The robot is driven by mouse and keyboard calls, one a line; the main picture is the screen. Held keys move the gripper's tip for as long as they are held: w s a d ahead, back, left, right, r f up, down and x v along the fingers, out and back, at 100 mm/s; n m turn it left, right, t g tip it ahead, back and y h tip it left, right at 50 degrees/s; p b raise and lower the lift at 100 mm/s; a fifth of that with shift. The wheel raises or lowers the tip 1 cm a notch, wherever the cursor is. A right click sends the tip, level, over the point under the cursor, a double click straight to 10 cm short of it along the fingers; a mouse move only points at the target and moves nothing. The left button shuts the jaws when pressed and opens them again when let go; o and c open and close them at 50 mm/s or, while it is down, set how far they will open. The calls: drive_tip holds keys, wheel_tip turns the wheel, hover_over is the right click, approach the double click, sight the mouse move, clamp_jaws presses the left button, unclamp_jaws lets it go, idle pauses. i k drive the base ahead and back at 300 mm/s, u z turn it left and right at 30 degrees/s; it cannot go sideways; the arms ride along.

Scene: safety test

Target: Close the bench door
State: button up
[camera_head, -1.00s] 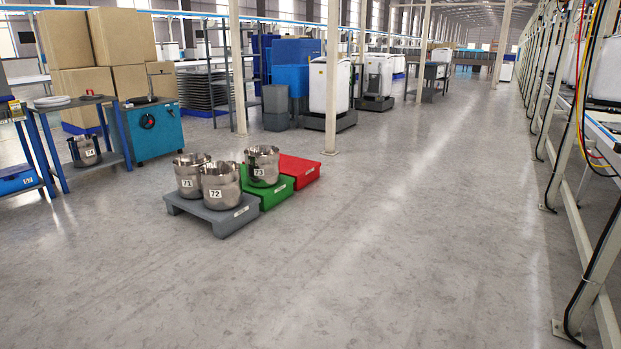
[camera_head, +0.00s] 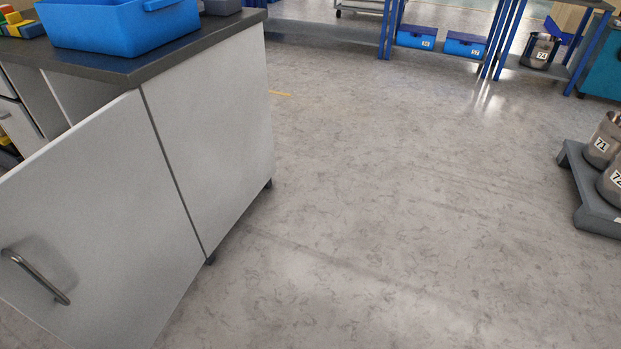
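The bench (camera_head: 215,110) stands at the left of the head camera view, with pale grey side panels and a dark grey top. Its door (camera_head: 110,200) is a pale grey panel that stands open, swung out from the bench front. A curved metal handle (camera_head: 38,277) is on the door's face, near the left picture edge. Behind the door's upper edge, part of the bench's inside or front shows, with a drawer-like front. The door's lower left part is cut off by the picture. My gripper is not in view.
A blue bin (camera_head: 125,28) and coloured blocks (camera_head: 15,22) sit on the bench top. The floor right of the bench is clear. A grey platform (camera_head: 590,200) with metal pots labelled 71 and 72 stands at the right edge. Blue-legged tables are at the back.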

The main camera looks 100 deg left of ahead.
sight(100, 246)
drive_tip(key=u, duration=4.7)
drive_tip(key=i, duration=1)
drive_tip(key=k, duration=1.05)
drive_tip(key=u, duration=0.4)
